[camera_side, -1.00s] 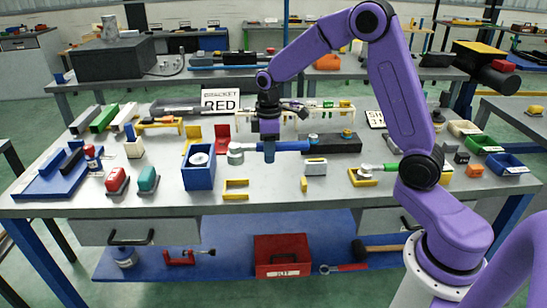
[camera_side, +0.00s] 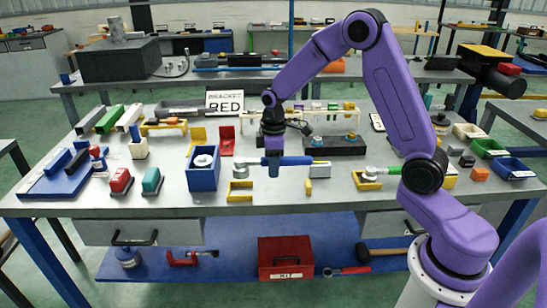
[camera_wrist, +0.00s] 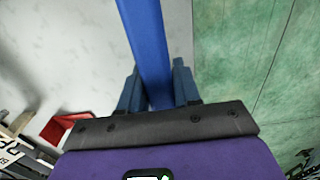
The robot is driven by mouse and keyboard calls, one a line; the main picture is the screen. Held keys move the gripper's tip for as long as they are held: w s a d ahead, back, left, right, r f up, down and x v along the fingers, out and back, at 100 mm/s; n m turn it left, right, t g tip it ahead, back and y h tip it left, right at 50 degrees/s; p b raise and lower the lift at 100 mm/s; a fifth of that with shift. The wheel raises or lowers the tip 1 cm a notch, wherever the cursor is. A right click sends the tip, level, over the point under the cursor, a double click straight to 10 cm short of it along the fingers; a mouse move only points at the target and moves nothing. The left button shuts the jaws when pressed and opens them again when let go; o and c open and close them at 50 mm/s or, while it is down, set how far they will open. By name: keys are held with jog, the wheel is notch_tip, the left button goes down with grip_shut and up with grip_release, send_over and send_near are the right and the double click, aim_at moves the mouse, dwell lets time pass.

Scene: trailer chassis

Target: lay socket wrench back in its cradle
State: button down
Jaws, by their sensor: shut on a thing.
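My gripper (camera_side: 273,168) is shut on the blue handle of the socket wrench (camera_side: 293,161), held roughly level above the bench. The wrench's grey head (camera_side: 240,169) points left. In the wrist view, the blue handle (camera_wrist: 148,40) runs between the two fingers of my gripper (camera_wrist: 158,90). A yellow U-shaped bracket (camera_side: 239,194) and a small yellow post (camera_side: 308,188) stand below and in front of the wrench; they look like its cradle. The wrench is apart from both. The head hangs above and slightly behind the bracket.
A blue box (camera_side: 202,178) stands close left of the head. A white-topped block (camera_side: 320,170) lies near the handle's right end. The bench front (camera_side: 275,202) is clear.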

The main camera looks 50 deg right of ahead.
aim_at(273, 192)
jog(key=shift+f, duration=3.1)
jog(key=shift+c, duration=1.2)
grip_release()
jog(key=shift+r, duration=3.95)
